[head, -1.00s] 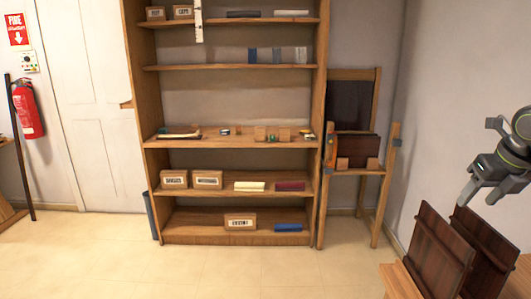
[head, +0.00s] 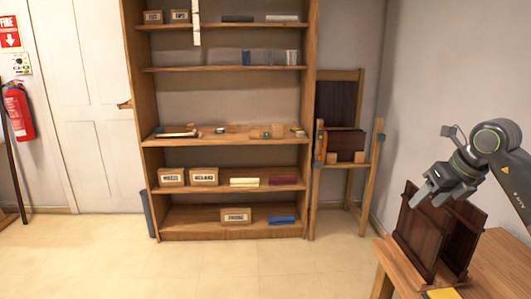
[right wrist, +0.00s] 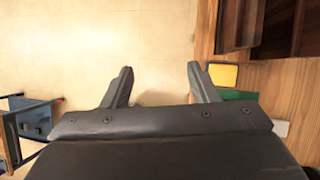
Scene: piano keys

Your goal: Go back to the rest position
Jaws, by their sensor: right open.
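My right gripper (head: 424,200) is at the right of the head view, just left of and in front of the upper part of two dark wooden panels (head: 420,236). In the right wrist view my right gripper (right wrist: 160,82) has its two fingers well apart, with only bare floor between them. It holds nothing. My left gripper is not in view.
The dark panels stand on a wooden table (head: 500,262) at the right. A yellow piece (right wrist: 223,75) and a green piece (right wrist: 238,95) lie on it. A wooden shelf (head: 148,150) stands ahead, with a wooden stand (head: 345,172) beside it. The floor (head: 190,270) is clear.

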